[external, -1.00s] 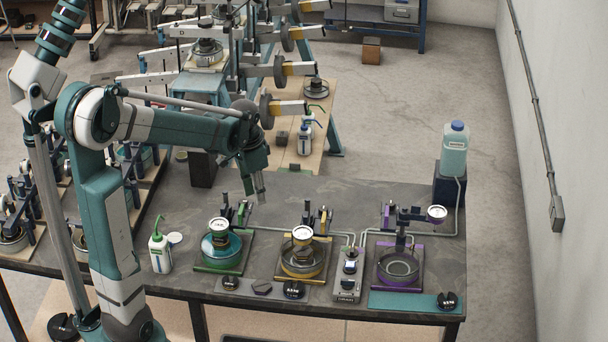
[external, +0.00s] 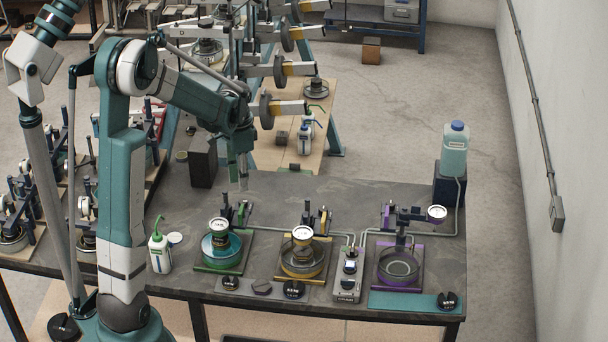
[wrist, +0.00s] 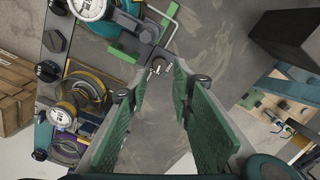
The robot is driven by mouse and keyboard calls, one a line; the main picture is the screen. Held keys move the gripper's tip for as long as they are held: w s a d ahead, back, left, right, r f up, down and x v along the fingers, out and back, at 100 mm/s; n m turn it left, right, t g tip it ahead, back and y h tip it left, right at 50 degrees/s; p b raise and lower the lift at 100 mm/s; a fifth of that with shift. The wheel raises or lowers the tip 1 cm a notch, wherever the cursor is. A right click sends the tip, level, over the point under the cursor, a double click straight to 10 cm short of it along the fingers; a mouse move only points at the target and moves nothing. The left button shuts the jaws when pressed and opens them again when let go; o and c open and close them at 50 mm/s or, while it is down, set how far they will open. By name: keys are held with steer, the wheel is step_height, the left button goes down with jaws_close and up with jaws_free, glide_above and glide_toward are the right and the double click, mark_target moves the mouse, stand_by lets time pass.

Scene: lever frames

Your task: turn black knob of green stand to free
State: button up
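The green stand (external: 222,250) is the leftmost of three gauge stands on the dark bench, with a white dial and a teal-rimmed bowl. In the wrist view, its green parts (wrist: 124,53) and dial lie at the top. A small dark part with shiny ends (wrist: 158,66), which may be the black knob, shows just past the fingertips. I cannot tell its turn position. My gripper (wrist: 160,82) is open and empty, its green-padded fingers apart. In the external view my gripper (external: 241,183) hangs above and behind the green stand, not visibly touching it.
The yellow stand (external: 302,266) and purple stand (external: 399,270) stand to the right. The bench behind the stands is mostly clear.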

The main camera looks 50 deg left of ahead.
mark_target(244, 200)
steer(key=shift+f, duration=0.1)
steer(key=shift+f, duration=3.8)
steer(key=shift+c, duration=0.3)
steer(key=c, duration=0.6)
